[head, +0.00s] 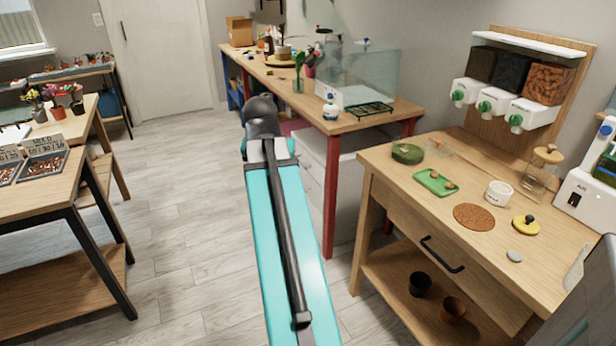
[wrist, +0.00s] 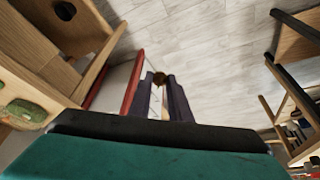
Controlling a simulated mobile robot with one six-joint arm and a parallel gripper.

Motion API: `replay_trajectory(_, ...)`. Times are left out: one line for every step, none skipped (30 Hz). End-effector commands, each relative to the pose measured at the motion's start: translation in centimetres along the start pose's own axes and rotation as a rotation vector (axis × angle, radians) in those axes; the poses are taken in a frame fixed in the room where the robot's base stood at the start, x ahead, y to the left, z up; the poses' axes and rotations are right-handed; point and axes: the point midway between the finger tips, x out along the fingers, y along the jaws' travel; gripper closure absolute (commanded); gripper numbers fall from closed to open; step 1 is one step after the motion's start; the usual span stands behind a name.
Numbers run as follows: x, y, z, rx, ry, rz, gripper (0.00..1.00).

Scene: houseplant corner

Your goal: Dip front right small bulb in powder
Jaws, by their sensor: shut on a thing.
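In the wrist view my gripper (wrist: 160,84) is shut on a small dark brown bulb (wrist: 159,77), held at the fingertips above the floor. In the head view my teal arm reaches forward and hides the gripper. A green tray (head: 427,184) with small brownish bulbs (head: 449,185) lies on the right wooden bench (head: 388,178). A small white pot (head: 498,195) with a dark label stands right of the tray; its contents are too small to make out. The gripper is away from the pot, left of the bench.
A brown round mat (head: 474,217), a yellow lid (head: 526,226), a grey stone (head: 514,256), a dark green dish (head: 407,154) and a glass dish (head: 438,148) are also on the bench. Dispensers (head: 494,101) stand behind. A red-legged table (head: 330,200) adjoins; floor (head: 190,230) is clear at left.

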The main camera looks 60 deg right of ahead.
Motion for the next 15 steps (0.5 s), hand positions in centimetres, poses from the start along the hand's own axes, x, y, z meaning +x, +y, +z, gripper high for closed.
replay_trajectory(-0.1, -1.9, 0.3, -0.039, -0.001, -0.015, 1.00)
replay_trajectory(-0.1, -2.8, 0.6, -0.059, -0.001, -0.023, 1.00)
replay_trajectory(-0.1, -4.1, 0.9, -0.085, -0.001, -0.034, 1.00)
replay_trajectory(-0.2, -5.0, 1.1, -0.105, -0.001, -0.042, 1.00)
replay_trajectory(-0.2, -6.0, 1.4, -0.126, -0.001, -0.051, 1.00)
replay_trajectory(-0.3, -7.2, 1.8, -0.153, -0.001, -0.061, 1.00)
replay_trajectory(-0.4, -8.1, 2.0, -0.173, 0.000, -0.069, 1.00)
replay_trajectory(-0.5, -9.0, 2.3, -0.193, 0.000, -0.077, 1.00)
replay_trajectory(-0.6, -10.3, 2.8, -0.221, 0.001, -0.088, 1.00)
replay_trajectory(-0.7, -11.2, 3.1, -0.241, 0.001, -0.096, 1.00)
replay_trajectory(-0.8, -12.1, 3.5, -0.261, 0.002, -0.104, 1.00)
replay_trajectory(-0.9, -13.3, 3.9, -0.287, 0.002, -0.115, 1.00)
replay_trajectory(-1.0, -14.2, 4.3, -0.308, 0.002, -0.123, 1.00)
replay_trajectory(-1.1, -15.1, 4.7, -0.328, 0.002, -0.131, 1.00)
replay_trajectory(-1.3, -16.3, 5.3, -0.355, 0.002, -0.142, 1.00)
